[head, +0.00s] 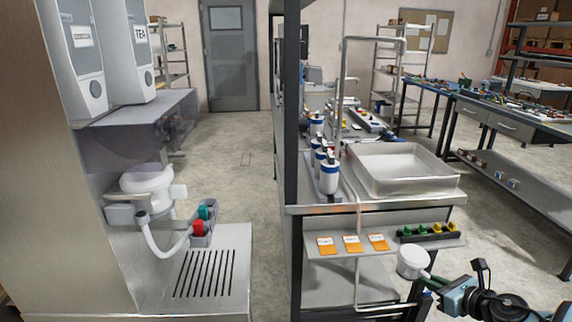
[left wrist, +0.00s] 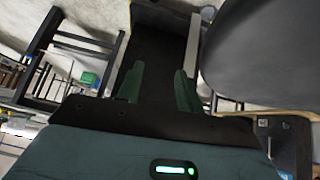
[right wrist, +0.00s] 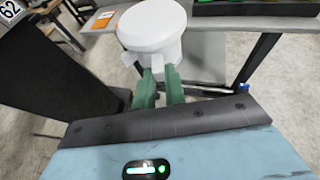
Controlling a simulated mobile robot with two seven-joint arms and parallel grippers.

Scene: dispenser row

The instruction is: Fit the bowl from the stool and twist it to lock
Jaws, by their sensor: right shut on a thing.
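A white round bowl (right wrist: 152,28) with a small lug on its side is in my right gripper (right wrist: 159,78), whose green fingers are closed at its near side. In the head view the same bowl (head: 413,262) is held at lower right, in front of the bench shelf. My left gripper (left wrist: 158,85) shows only in its wrist view, with green fingers apart and nothing visible between them. At left in the head view, a white rounded part (head: 147,179) sits in a grey bracket on the dispenser (head: 125,270), under a clear, smoky cover. I cannot make out the stool.
A bench with a metal basin (head: 400,168), white bottles (head: 329,177) and orange cards (head: 352,243) stands at centre right. Open floor lies between dispenser and bench.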

